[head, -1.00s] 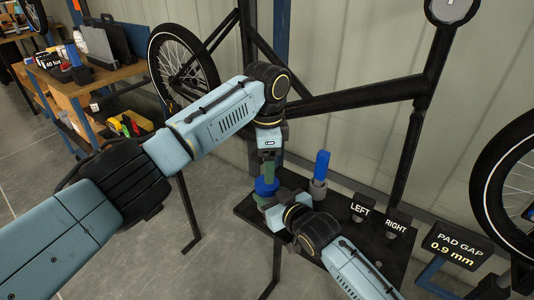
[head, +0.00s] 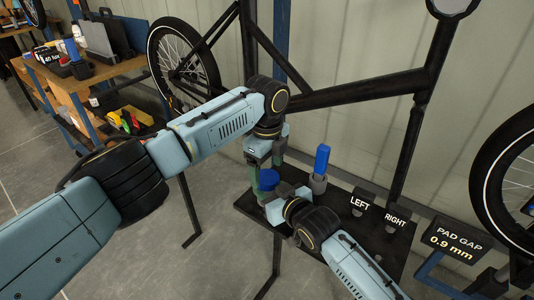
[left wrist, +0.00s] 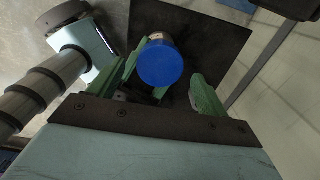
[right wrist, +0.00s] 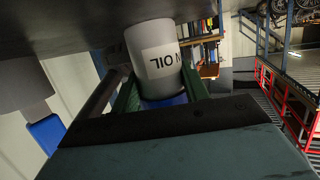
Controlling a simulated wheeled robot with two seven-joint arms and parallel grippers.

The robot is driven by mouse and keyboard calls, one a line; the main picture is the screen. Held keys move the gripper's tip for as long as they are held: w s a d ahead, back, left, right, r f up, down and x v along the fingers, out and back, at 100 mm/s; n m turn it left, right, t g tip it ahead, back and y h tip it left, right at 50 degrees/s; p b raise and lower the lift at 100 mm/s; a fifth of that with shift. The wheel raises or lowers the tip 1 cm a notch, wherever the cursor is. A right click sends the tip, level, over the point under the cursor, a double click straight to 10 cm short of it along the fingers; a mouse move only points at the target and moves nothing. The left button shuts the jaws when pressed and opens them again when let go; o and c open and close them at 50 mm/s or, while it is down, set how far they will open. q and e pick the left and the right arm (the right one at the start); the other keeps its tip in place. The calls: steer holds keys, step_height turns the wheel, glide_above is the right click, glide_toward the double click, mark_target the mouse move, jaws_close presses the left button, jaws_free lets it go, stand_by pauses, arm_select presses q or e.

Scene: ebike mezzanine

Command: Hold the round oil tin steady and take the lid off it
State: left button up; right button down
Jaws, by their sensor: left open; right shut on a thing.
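The round oil tin (right wrist: 152,58) is white with dark OIL lettering, upside down in the right wrist view. It stands on the small dark table (head: 330,232). Its blue lid (head: 268,179) is on it, and the lid's round top faces the left wrist view (left wrist: 161,64). My right gripper (right wrist: 160,82) is shut on the tin's side from the front. My left gripper (head: 266,170) points down over the lid, open, with green fingers apart on either side of it in the left wrist view. Whether either finger touches the lid cannot be told. My right arm hides the tin's lower part in the head view.
A blue-topped grey cylinder (head: 320,170) stands on the table just right of the tin. LEFT (head: 361,201) and RIGHT (head: 395,218) signs and a PAD GAP display (head: 452,238) stand further right. A bicycle frame (head: 340,98) hangs behind.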

arm_select(q)
steer(key=shift+f, duration=1.05)
steer(key=c, duration=1.1)
steer(key=shift+o, duration=0.2)
steer(key=n, duration=0.3)
steer(key=shift+r, duration=0.25)
steer(key=shift+r, duration=0.9)
